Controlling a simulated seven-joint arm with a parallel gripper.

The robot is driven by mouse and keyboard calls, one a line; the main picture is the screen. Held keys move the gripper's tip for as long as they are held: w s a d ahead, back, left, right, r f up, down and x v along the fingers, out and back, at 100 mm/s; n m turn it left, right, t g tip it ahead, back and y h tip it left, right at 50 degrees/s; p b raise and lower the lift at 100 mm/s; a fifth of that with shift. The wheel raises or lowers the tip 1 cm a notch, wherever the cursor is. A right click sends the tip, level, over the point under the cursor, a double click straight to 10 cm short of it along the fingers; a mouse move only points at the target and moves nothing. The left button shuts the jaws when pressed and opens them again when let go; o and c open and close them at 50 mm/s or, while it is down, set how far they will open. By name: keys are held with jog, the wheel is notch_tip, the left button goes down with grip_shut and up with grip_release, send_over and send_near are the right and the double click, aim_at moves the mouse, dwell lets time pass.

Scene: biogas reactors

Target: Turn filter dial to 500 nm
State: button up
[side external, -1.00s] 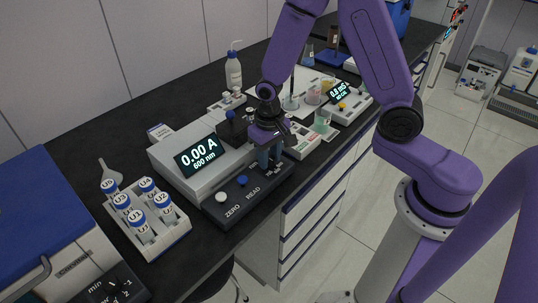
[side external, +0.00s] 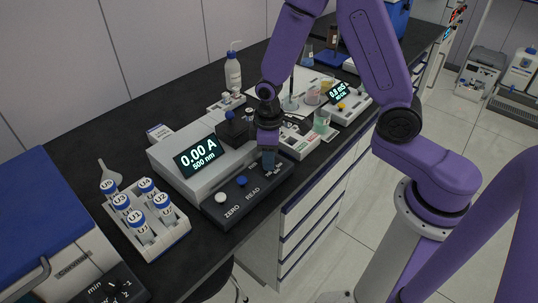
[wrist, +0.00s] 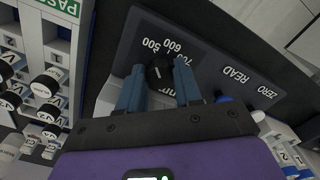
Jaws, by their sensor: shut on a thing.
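The filter dial (wrist: 160,74) is a small black knob with a white pointer mark on a dark control panel (wrist: 215,60). Labels 500, 600 and 700 are printed beside it, upside down in the wrist view. My gripper (wrist: 159,84) is shut on the dial, with one blue finger on each side. In the side view my gripper (side external: 268,164) points down at the panel's right end and hides the dial. The photometer's display (side external: 200,158) reads 0.00 A and 600 nm. The exact label under the pointer is hard to tell.
A blue READ button (side external: 241,181) and a white ZERO button (side external: 221,197) are on the same panel. A rack of blue-capped vials (side external: 172,230) stands to the left. A small white device (side external: 299,141) stands close behind the gripper. The bench edge is just in front.

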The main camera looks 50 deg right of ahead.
jog(key=shift+n, duration=0.3)
jog(key=o, duration=0.8)
jog(key=shift+c, duration=0.2)
notch_tip(320, 180, up, 18)
jog(key=shift+f, duration=0.25)
dwell(0.3)
jog(key=s+d+f+n, duration=0.1)
jog(key=s+n, duration=0.1)
jog(key=s, duration=0.9)
jog(key=s+d+f+n, duration=0.1)
jog(key=s+n, duration=0.1)
jog(key=s, duration=0.9)
jog(key=shift+s+f+n, duration=0.15)
jog(key=shift+f+n, duration=0.15)
jog(key=shift+f, duration=0.05)
